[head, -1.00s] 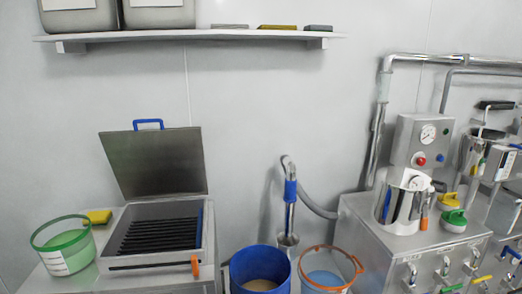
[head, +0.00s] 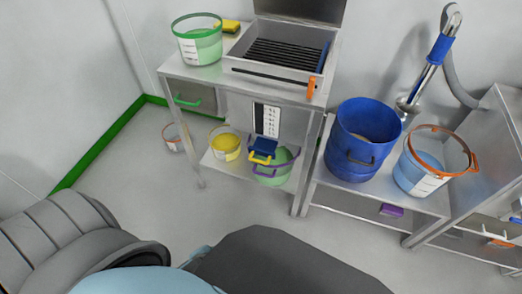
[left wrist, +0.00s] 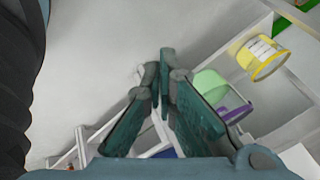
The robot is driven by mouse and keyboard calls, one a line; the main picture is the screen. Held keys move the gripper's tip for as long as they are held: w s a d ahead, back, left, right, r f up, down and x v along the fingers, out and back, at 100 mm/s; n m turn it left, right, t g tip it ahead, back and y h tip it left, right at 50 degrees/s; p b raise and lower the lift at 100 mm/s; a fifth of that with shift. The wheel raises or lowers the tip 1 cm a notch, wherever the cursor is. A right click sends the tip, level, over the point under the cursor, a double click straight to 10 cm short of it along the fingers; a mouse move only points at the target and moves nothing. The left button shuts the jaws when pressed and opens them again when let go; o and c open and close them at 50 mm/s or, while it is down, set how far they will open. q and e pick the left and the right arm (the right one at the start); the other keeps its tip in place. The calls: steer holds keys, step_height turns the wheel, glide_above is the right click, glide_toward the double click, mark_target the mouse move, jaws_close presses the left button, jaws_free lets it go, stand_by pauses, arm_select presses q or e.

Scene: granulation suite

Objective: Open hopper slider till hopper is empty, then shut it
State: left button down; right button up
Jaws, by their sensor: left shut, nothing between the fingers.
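An open steel box with dark bars (head: 286,54), which may be the hopper, sits on a steel table at the top of the head view. Its lid (head: 300,9) stands raised behind it. An orange handle (head: 311,89) sticks out at its front right corner and may be the slider's. The inside below the bars cannot be made out. My left gripper (left wrist: 165,62) shows in the left wrist view, shut and empty, above the floor and apart from the buckets. The box is not in that view. My right gripper is not in view.
A green-rimmed bucket (head: 197,43) stands beside the box. A yellow bucket (head: 225,146) and a purple-rimmed green bucket (head: 272,168) are on the shelf below. A blue drum (head: 345,155) and an orange-rimmed bucket (head: 421,171) stand right. Floor (head: 160,205) in front is clear.

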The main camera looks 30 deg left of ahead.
arm_select(q)
steer(key=w+m+t+b, duration=0.3)
steer(key=w+m+b, duration=0.15)
steer(key=w, duration=0.45)
steer(key=m+t+y+b, duration=0.1)
steer(key=m+t+b, duration=0.4)
steer(key=t+b, duration=0.15)
glide_toward(258, 161)
steer(key=v, duration=0.7)
steer(key=b+x, duration=0.1)
steer(key=x, duration=1.2)
steer(key=shift+w+a, duration=0.1)
steer(key=shift+w, duration=0.35)
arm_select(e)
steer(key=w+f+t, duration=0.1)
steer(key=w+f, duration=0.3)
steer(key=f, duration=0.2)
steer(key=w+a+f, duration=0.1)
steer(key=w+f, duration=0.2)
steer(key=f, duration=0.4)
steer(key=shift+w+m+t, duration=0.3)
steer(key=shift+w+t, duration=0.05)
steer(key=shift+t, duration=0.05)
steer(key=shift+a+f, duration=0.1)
